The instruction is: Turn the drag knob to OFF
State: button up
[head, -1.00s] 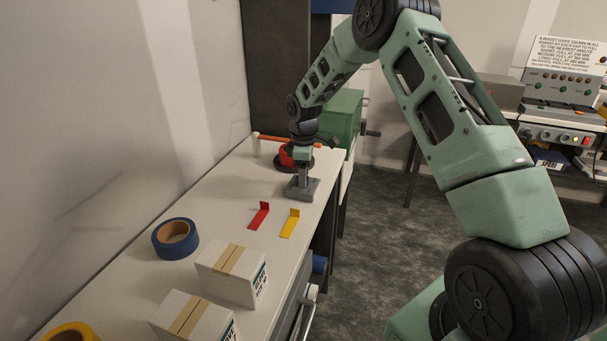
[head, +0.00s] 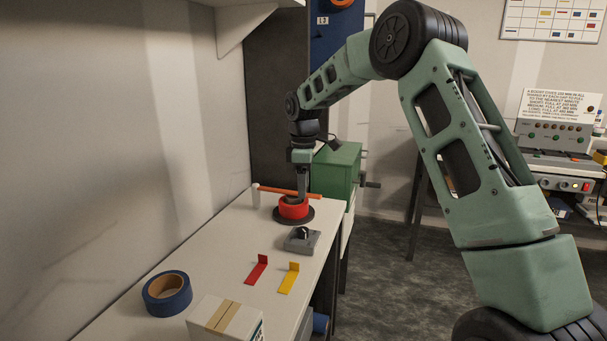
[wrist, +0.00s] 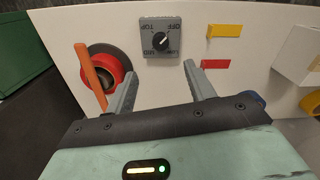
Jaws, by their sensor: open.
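The drag knob (wrist: 160,40) is a dark round knob with a white pointer mark on a small grey box (head: 301,241) on the bench. In the wrist view, the box's lettering is upside down, with OFF legible at its upper right edge. The pointer seems to slant to the upper right, but is too small to be sure. My gripper (wrist: 161,68) is open and empty, its two fingers spread below the knob in the wrist view and apart from it. In the head view, my gripper (head: 302,196) overlaps the red reel behind the box.
The red reel (head: 294,210) with an orange bar (wrist: 91,77) stands close beside the box. Red (head: 257,270) and yellow (head: 289,278) brackets, blue tape (head: 167,293) and a carton (head: 226,319) lie nearer. A green case (head: 336,170) stands behind.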

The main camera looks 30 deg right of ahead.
jog(key=shift+r, duration=2)
